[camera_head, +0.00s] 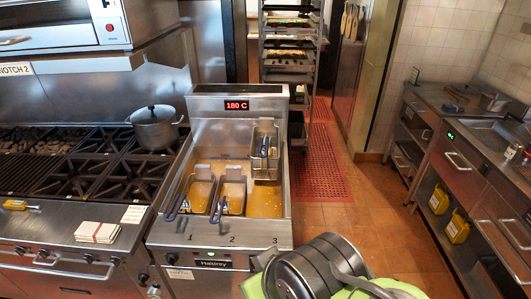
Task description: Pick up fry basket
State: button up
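The deep fryer (220,232) stands in the middle with golden oil in its wells and a display reading 180 C. A wire fry basket (200,193) with a blue handle sits in the well above label 1. A second fry basket (234,195) with a blue handle sits in the well above label 2. A third fry basket (266,158) is at the back right of the fryer, above label 3, and appears raised above the oil. My grey and green arm shows at the bottom, in front of the fryer's right corner. My gripper's fingers are not visible.
A gas range (85,175) with a lidded pot (155,127) adjoins the fryer's left side. A tray rack (289,60) stands behind the fryer. A steel counter (455,125) runs along the right wall. Tiled floor (375,215) and a red mat (318,160) lie clear between.

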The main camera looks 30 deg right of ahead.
aim_at(263, 167)
jog(key=k+l+u, duration=0.1)
jog(key=l+u, duration=0.2)
jog(key=k+l+u, duration=0.1)
jog(key=l+u, duration=0.15)
jog(key=l, duration=0.15)
jog(key=l+u, duration=0.4)
jog(key=l, duration=0.2)
jog(key=l+u, duration=0.45)
jog(key=l, duration=0.2)
jog(key=k+l+u, duration=0.15)
jog(key=l+u, duration=0.25)
jog(key=l, duration=0.2)
